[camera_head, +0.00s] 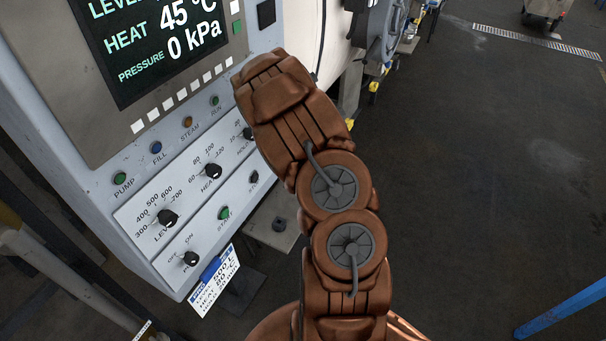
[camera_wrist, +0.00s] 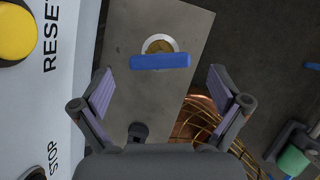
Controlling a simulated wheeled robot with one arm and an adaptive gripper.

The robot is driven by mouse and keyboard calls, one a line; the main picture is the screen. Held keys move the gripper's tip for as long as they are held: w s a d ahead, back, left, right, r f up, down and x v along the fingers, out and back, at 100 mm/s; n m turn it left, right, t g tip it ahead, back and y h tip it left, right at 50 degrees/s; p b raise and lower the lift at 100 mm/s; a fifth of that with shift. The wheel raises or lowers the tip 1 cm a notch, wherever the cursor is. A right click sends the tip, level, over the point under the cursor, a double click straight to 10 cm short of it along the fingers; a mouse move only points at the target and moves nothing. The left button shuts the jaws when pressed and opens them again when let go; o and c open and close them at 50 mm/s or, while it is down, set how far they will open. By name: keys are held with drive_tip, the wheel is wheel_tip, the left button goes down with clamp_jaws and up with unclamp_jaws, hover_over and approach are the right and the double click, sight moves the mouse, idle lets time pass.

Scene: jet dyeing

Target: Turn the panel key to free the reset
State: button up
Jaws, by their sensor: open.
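The panel key is a blue bar (camera_wrist: 160,62) in front of a round brass-and-silver lock (camera_wrist: 160,45) on a grey metal plate, in the wrist view. The bar lies nearly level across that picture. My gripper (camera_wrist: 160,80) is open, with one finger left and one right of the bar. Clear gaps show on both sides, and neither finger touches it. A yellow button (camera_wrist: 16,33) beside the word RESET is at the upper left, partly cut off. In the head view my arm covers part of the panel, and the key and gripper cannot be made out.
The control panel (camera_head: 130,200) with knobs and coloured buttons stands left of my arm. A card hangs from a blue clip (camera_head: 211,269) at its lower edge. A dark knob (camera_wrist: 138,131) sits on the plate below the lock. Open floor (camera_head: 490,170) lies to the right.

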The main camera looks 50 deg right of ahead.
drive_tip(key=v, duration=0.8)
drive_tip(key=shift+r, duration=0.1)
